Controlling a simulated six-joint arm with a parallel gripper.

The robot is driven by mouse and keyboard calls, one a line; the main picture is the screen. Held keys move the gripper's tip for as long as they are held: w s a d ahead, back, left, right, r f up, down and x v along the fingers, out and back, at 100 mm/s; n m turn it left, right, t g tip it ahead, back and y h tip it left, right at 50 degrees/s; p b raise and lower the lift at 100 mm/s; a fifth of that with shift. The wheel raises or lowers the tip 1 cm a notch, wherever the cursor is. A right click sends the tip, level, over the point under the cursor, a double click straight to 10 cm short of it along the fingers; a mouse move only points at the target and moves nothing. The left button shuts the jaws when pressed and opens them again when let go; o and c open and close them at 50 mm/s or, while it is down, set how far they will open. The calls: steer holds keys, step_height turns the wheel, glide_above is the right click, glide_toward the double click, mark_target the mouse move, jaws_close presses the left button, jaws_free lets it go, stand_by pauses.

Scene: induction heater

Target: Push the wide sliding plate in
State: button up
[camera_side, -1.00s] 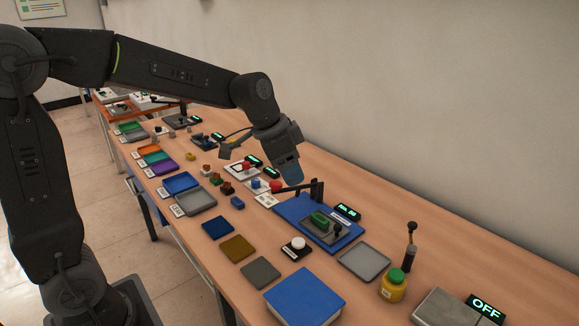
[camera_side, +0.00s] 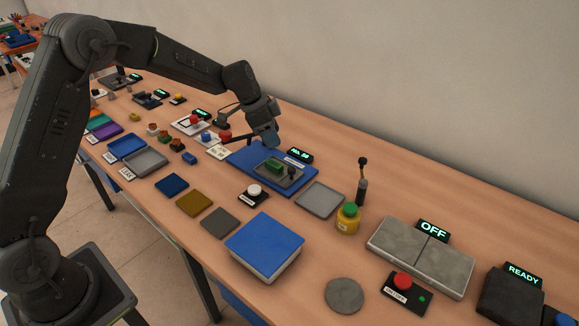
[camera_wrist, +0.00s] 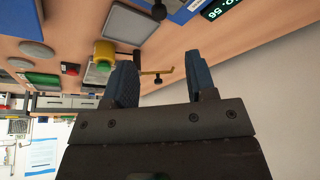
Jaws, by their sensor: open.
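A grey plate (camera_side: 284,178) with a black knob (camera_side: 291,172) and a green block (camera_side: 274,167) lies on a blue base board (camera_side: 246,165) in the side view. I take it for the sliding plate, but cannot be sure. My gripper (camera_side: 268,140) is low at the back left end of the board, beside a lever with a red end (camera_side: 225,136); it hides the lever's post. Contact cannot be told. In the wrist view my gripper (camera_wrist: 163,68) is open, with nothing seen between the two blue fingers. The blue board (camera_wrist: 185,9) is cut off at the top edge.
A lit display (camera_side: 299,155) stands behind the board. A white button (camera_side: 254,192) sits in front.

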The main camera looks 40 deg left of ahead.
mark_target(291, 169)
steer(key=x, duration=1.2)
steer(key=shift+d+f, duration=0.1)
steer(key=shift+f, duration=0.1)
jaws_close()
